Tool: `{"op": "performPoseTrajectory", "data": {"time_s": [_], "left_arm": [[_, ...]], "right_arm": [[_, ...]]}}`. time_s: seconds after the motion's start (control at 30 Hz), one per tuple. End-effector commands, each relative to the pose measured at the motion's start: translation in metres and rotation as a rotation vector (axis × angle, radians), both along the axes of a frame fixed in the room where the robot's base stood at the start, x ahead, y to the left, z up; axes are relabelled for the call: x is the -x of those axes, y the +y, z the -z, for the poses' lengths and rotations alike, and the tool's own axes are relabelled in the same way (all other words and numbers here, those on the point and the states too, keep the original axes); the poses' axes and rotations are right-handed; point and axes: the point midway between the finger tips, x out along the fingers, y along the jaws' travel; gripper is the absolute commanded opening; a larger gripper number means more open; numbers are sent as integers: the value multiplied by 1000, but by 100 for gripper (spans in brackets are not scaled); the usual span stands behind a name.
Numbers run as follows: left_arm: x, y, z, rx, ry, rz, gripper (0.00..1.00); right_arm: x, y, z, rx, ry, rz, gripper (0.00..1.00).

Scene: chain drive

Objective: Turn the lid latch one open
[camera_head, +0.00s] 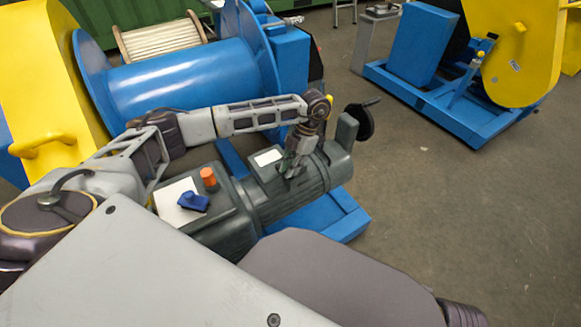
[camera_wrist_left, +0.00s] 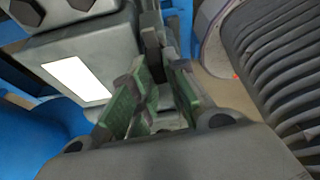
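My left gripper (camera_head: 291,170) reaches down onto the dark grey ribbed motor (camera_head: 300,193), beside a box with a white label (camera_head: 267,158). In the left wrist view my gripper's green-padded fingers (camera_wrist_left: 160,72) stand apart with a gap between them. A narrow dark grey piece (camera_wrist_left: 152,42) shows beyond the fingertips, beside the labelled box (camera_wrist_left: 110,50). I cannot tell whether this piece is lid latch one, or whether the fingers touch it. No latch shows clearly in the head view. My right gripper is not in view.
An orange knob (camera_head: 208,178) and a blue part (camera_head: 193,201) sit on the nearer housing. A black handwheel (camera_head: 361,121) stands at the motor's far end. A blue drum (camera_head: 190,83) lies behind my left arm. The floor (camera_head: 450,190) at right is clear.

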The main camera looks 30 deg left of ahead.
Motion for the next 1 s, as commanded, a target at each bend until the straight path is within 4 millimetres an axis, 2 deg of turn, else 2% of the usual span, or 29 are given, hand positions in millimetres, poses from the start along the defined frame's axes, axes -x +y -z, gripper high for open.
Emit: {"op": "performPoseTrajectory", "data": {"time_s": [0.03, 0.13, 0.67, 1.0], "left_arm": [[0, 0, 0, 0, -1, -1, 24], [0, 0, 0, 0, 0, -1, 36], [-2, 0, -4, 0, -1, -2, 36], [-13, -6, -31, 1, -3, -1, 36]], "right_arm": [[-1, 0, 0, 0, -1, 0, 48], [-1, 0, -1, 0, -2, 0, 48], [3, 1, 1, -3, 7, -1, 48], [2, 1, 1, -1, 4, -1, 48]]}}
